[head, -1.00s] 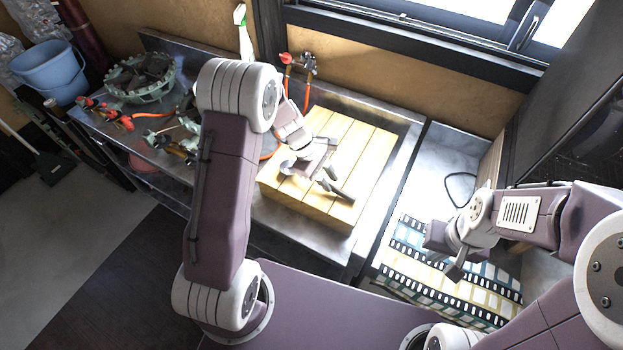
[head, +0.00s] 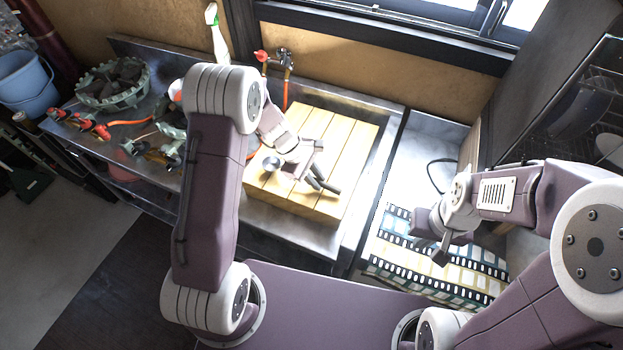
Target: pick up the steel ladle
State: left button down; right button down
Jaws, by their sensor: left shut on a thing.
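The steel ladle shows as a small round grey bowl (head: 272,163) over the left part of the yellow slatted wooden board (head: 348,135). My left gripper (head: 322,184) is over the middle of the board, just right of the bowl, and is shut on the ladle. The ladle's handle is mostly hidden by the gripper, and I cannot tell whether the ladle touches the board. My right gripper (head: 430,243) is open and empty above the film-strip patterned cloth at the right.
The patterned cloth (head: 400,262) lies on the right counter. A green basket (head: 112,86) of dark lumps and several red-handled tools (head: 95,128) are at the left. A spray bottle (head: 216,38) and red tap (head: 262,56) stand behind. A blue bucket (head: 27,85) is far left.

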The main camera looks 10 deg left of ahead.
pick_arm(q)
notch_tip(320, 180, up, 3)
jog(key=shift+r, duration=0.15)
jog(key=s+a+r, duration=0.1)
jog(key=s+r, duration=0.5)
jog(key=s, duration=0.5)
jog(key=shift+s+a+r, duration=0.3)
jog(key=shift+a+r, duration=0.05)
jog(key=shift+a, duration=0.05)
